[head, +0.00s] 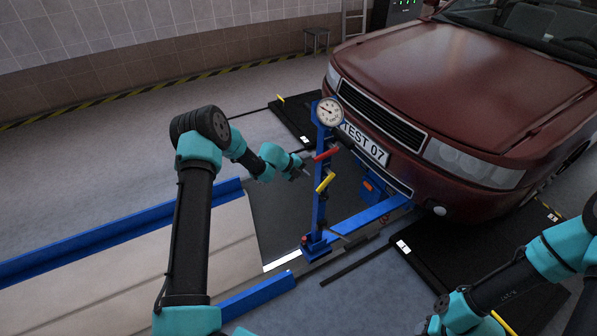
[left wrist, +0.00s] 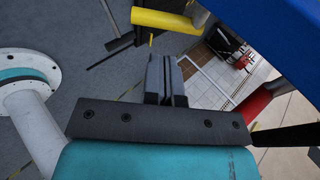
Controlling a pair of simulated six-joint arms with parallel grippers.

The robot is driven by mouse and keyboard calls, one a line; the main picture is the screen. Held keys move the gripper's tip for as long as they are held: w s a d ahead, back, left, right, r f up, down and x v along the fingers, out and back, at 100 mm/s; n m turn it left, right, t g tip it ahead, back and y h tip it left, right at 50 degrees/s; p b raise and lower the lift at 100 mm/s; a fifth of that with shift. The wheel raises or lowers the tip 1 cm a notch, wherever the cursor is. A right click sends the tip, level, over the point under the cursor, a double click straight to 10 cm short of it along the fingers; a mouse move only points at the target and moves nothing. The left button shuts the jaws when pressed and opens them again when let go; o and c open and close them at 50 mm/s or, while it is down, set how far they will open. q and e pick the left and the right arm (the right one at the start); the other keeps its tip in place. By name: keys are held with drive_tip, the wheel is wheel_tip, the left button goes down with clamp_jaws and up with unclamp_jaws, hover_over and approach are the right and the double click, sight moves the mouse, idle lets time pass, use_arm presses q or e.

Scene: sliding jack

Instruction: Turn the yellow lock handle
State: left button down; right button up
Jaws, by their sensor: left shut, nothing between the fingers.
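The yellow lock handle (head: 325,182) sticks out from the blue upright post (head: 319,205) of the jack, below a red handle (head: 326,155). In the left wrist view the yellow handle (left wrist: 163,20) lies at the top, and the red handle (left wrist: 255,102) is at the right. My left gripper (head: 303,173) is just left of the post, close to both handles and apart from them. Its fingers (left wrist: 166,65) are shut and empty. My right arm shows at the lower right of the head view, but its gripper is out of frame.
A round gauge (head: 330,111) tops the post. The dark red car (head: 460,90) stands right behind the jack, its bumper close to the post. A blue beam (head: 368,219) runs from the post's foot toward the car.

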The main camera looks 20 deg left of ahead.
sight(322, 184)
use_arm(q)
drive_tip(key=x, duration=0.8)
drive_tip(key=shift+f, duration=0.15)
drive_tip(key=shift+d, duration=0.1)
